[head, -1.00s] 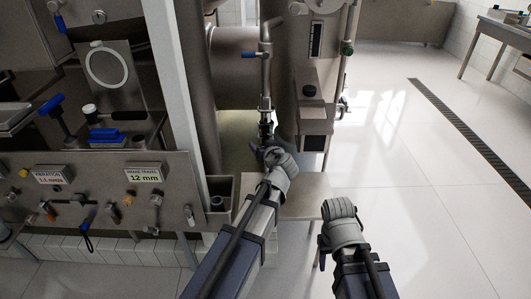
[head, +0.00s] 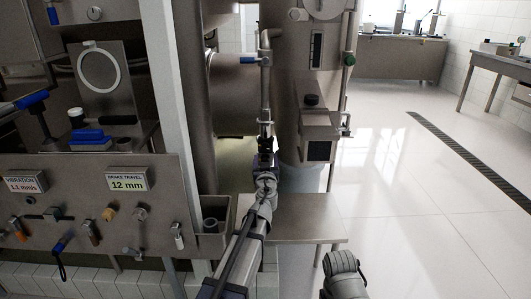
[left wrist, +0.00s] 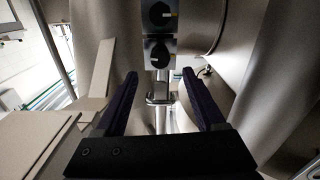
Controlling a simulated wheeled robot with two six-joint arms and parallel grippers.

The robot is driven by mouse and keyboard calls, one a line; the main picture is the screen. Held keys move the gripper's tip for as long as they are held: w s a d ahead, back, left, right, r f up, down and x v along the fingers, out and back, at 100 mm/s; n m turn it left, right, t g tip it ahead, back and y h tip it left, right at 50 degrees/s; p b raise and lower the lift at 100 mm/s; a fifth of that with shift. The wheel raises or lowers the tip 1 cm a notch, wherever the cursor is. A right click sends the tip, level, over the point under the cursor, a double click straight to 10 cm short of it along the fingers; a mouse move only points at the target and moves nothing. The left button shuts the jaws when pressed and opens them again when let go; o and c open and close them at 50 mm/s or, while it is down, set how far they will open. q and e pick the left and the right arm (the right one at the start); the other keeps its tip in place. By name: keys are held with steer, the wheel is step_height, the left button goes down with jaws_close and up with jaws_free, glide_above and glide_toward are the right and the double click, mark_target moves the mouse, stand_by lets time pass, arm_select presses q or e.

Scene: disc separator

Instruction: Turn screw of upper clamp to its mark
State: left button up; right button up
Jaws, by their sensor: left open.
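My left gripper (head: 264,158) is at the lower end of a thin vertical steel pipe (head: 265,85) in front of the machine column. In the left wrist view its two dark fingers (left wrist: 160,78) are open and apart, with nothing between the tips that I can see held. Ahead of them stand two small grey blocks, one above the other. The upper block has a dark round knob (left wrist: 160,14) with a pale mark; the lower has a similar dark knob (left wrist: 160,55). A steel ring fitting (left wrist: 160,99) and pipe show below. I cannot tell which part is the upper clamp's screw. My right gripper's fingers are out of view.
A steel bench (head: 290,218) lies below my left arm. A control panel (head: 100,200) with valves and a "12 mm" sign (head: 127,182) is at left. A column box (head: 318,137) stands right of the pipe. The floor (head: 410,220) at right is clear.

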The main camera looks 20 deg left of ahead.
mark_target(265, 148)
arm_select(q)
steer(key=x, duration=0.7)
steer(key=shift+w+a+f, duration=0.1)
steer(key=shift+w, duration=0.15)
jaws_close()
stand_by(0.3)
